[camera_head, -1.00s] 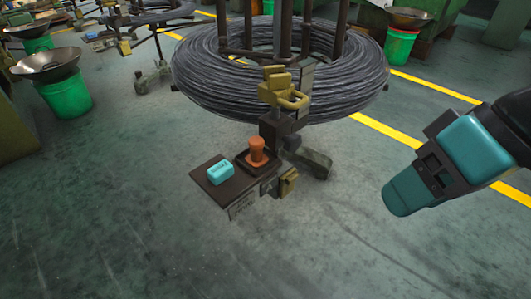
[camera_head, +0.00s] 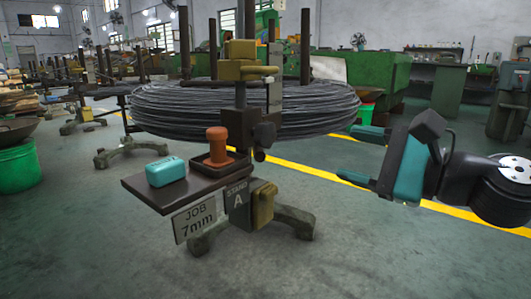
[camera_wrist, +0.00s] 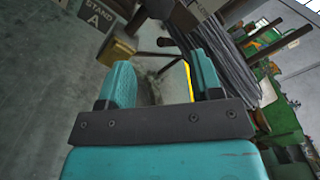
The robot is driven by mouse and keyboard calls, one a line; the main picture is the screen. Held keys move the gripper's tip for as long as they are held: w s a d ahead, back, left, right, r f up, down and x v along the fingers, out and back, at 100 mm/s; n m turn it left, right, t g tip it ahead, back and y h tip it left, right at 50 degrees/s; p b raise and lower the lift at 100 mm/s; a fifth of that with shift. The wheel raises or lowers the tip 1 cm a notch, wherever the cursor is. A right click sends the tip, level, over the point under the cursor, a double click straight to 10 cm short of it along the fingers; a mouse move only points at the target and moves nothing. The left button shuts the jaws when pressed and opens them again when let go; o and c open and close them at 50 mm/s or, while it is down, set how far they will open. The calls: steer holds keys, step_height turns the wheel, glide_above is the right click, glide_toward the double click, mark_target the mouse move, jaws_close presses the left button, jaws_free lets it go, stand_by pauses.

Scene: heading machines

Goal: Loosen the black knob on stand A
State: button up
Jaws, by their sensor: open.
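The black knob (camera_head: 264,135) is on the right side of the stand's dark upright post, just right of the orange piece. My gripper (camera_head: 362,157) is teal, open and empty, to the right of the knob and apart from it. Its two fingers point left toward the stand. In the wrist view my open gripper (camera_wrist: 160,72) faces the stand's post, and a small dark rounded part (camera_wrist: 165,42) shows beyond the fingers; I cannot tell whether it is the knob.
A large wire coil (camera_head: 320,112) is behind the post. The stand's dark shelf (camera_head: 150,190) holds a teal block (camera_head: 166,171) and an orange spool-shaped piece (camera_head: 216,146) in a tray. A yellow box (camera_head: 263,205) hangs below. The floor at front right is clear.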

steer(key=a+p, duration=0.1)
steer(key=p, duration=1.2)
glide_toward(270, 135)
steer(key=x, duration=0.5)
steer(key=shift+a+r, duration=0.25)
steer(key=shift+r, duration=0.1)
steer(key=x, duration=0.4)
steer(key=shift+w+f, duration=0.1)
steer(key=shift+f, duration=0.2)
steer(key=shift+w+a, duration=0.45)
steer(key=shift+a, duration=0.05)
steer(key=c, duration=0.6)
